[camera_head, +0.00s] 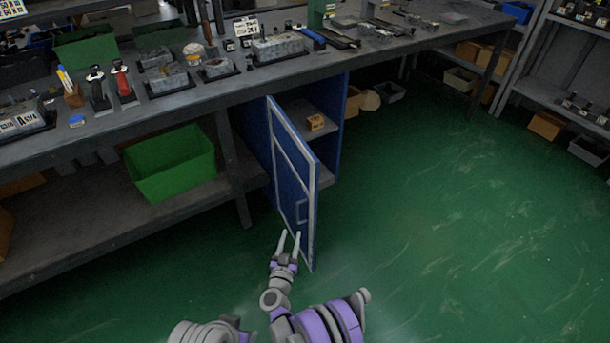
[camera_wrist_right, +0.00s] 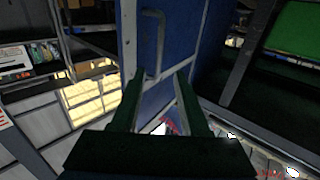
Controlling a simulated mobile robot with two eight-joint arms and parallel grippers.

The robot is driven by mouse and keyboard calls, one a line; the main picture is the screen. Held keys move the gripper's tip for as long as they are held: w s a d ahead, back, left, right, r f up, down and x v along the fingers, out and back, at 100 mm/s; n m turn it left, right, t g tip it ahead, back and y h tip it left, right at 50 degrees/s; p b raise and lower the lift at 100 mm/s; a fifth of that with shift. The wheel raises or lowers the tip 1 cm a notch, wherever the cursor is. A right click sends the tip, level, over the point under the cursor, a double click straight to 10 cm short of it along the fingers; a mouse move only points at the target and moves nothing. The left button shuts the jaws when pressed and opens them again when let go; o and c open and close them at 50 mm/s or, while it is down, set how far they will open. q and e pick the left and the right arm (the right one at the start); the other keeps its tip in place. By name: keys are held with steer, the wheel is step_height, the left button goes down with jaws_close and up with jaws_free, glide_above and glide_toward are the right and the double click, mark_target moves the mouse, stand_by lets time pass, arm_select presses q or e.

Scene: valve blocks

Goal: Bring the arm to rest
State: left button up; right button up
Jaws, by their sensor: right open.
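My right gripper (camera_head: 289,238) is open and empty at the lower end of the blue cabinet door (camera_head: 291,172). In the head view its fingertips overlap the door's bottom part; whether they touch it I cannot tell. In the right wrist view the two dark fingers (camera_wrist_right: 160,88) stand apart, with the door (camera_wrist_right: 184,35) and its grey handle (camera_wrist_right: 152,42) beyond them. The door stands open, and the cabinet's shelf with a small yellow-brown box (camera_head: 316,122) shows behind it. My left gripper is not in view.
A long grey workbench (camera_head: 400,50) carries blocks, tools and small bins along the back. A green crate (camera_head: 171,165) sits on the lower shelf to the left. Shelving (camera_head: 560,90) stands at the right. The green floor (camera_head: 450,220) at the right is clear.

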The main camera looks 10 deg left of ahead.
steer(key=w+d+r+n+g+y, duration=0.1)
steer(key=w+d+r+y, duration=0.1)
steer(key=r, duration=0.5)
steer(key=w+d+r+n+y, duration=0.1)
steer(key=d+r+y, duration=0.1)
steer(key=r, duration=0.5)
steer(key=s+d+r+n+g+y, duration=0.1)
steer(key=s+d+r+n+g, duration=0.1)
steer(key=s+d+r+g, duration=0.45)
steer(key=s+d+f+m+g+h, duration=0.1)
steer(key=s+d+g+h, duration=0.1)
steer(key=s+d, duration=0.75)
steer(key=s+d+m+g+h, duration=0.2)
steer(key=s+d, duration=0.4)
steer(key=s, duration=0.7)
steer(key=s+d+f+m+g+h, duration=0.1)
steer(key=s+d+g, duration=0.1)
steer(key=s+d, duration=0.7)
arm_select(q)
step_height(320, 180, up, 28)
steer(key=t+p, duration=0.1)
steer(key=p, duration=2.4)
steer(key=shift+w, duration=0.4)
arm_select(e)
step_height(320, 180, up, 28)
steer(key=a, duration=0.2)
steer(key=shift+f+t, duration=0.25)
steer(key=shift+t, duration=0.2)
